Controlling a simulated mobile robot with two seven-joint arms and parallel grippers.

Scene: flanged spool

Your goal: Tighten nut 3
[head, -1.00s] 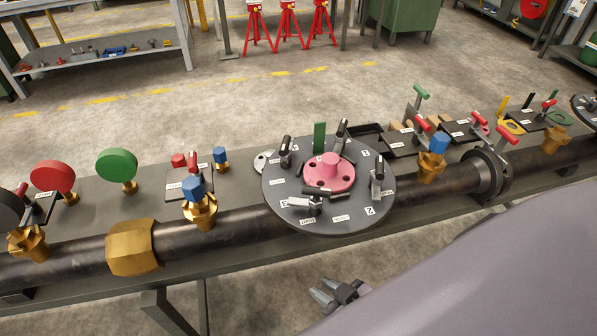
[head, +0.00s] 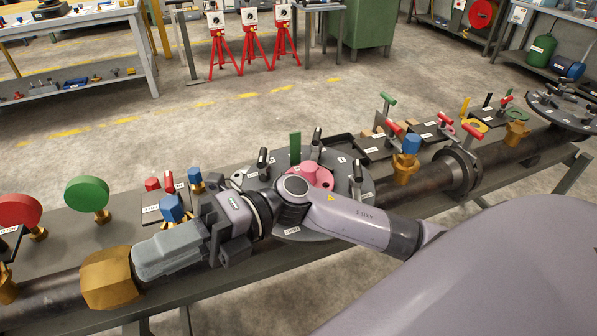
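A big brass hex nut (head: 108,278) sits around the dark pipe at the lower left. My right arm comes in from the right and crosses over the round grey plate (head: 365,190). My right gripper (head: 160,256) points left along the pipe, its grey fingers seen close to the right side of the brass nut. I cannot tell whether they touch it, or how far apart they are. A pink flanged piece (head: 322,176) on the plate is partly hidden by my arm. I cannot read a number 3 on any nut. My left gripper is out of view.
Black-handled clamps (head: 316,140) and a green upright tab (head: 295,147) stand on the plate. Blue-capped brass fittings (head: 172,208) stand near my gripper. Red (head: 18,212) and green (head: 87,194) discs stand to the left. Red-handled valves (head: 394,128) are to the right.

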